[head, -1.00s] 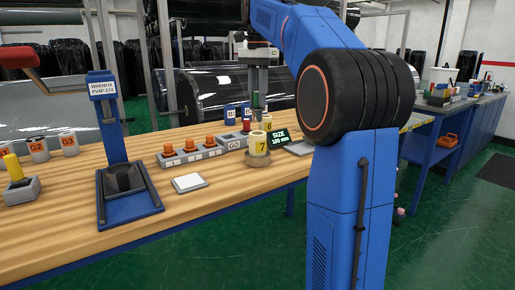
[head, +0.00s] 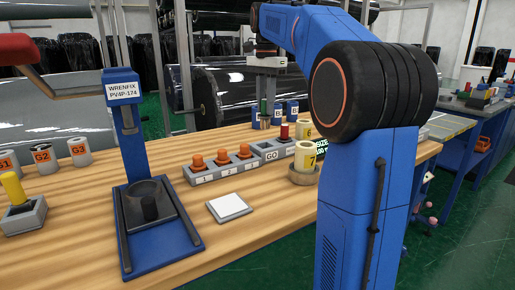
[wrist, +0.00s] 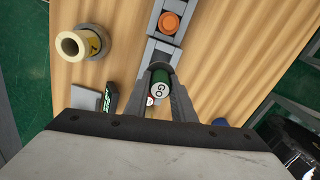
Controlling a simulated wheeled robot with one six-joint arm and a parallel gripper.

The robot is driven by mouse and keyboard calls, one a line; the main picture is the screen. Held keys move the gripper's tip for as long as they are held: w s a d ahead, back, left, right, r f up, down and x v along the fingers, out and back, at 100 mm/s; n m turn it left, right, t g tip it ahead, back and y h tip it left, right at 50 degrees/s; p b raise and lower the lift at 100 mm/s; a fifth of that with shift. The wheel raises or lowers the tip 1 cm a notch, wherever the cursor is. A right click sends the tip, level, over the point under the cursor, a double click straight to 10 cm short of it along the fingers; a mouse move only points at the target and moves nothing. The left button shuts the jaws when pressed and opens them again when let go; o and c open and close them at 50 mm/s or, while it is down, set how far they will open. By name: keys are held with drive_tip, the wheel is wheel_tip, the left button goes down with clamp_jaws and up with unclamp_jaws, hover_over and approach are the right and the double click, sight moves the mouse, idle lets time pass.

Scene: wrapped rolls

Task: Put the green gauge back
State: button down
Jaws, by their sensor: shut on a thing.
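The green gauge (wrist: 160,79), a green cylinder with a white GO label on its end, sits between the fingers of my gripper (wrist: 163,92) in the wrist view. In the head view the gauge shows as a green piece (head: 264,105) in my gripper (head: 266,98), held near the far side of the bench. My gripper is shut on it. The grey gauge block (head: 271,153) marked GO stands nearer the camera, with a red gauge (head: 284,132) upright at its right. Whether the gauge's lower end touches anything is hidden.
Orange knobs (head: 221,155) stand on a grey strip left of the block. A yellow roll (head: 306,156) marked 7 stands in a round holder at right. Blue B cups (head: 292,107) are behind. A blue stand (head: 130,150) and white pad (head: 230,207) leave some bare bench between.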

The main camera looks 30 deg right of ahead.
wheel_tip(320, 180, down, 10)
drive_tip(key=shift+r, duration=0.15)
idle(0.4)
drive_tip(key=c, duration=1.5)
unclamp_jaws()
wheel_tip(320, 180, up, 12)
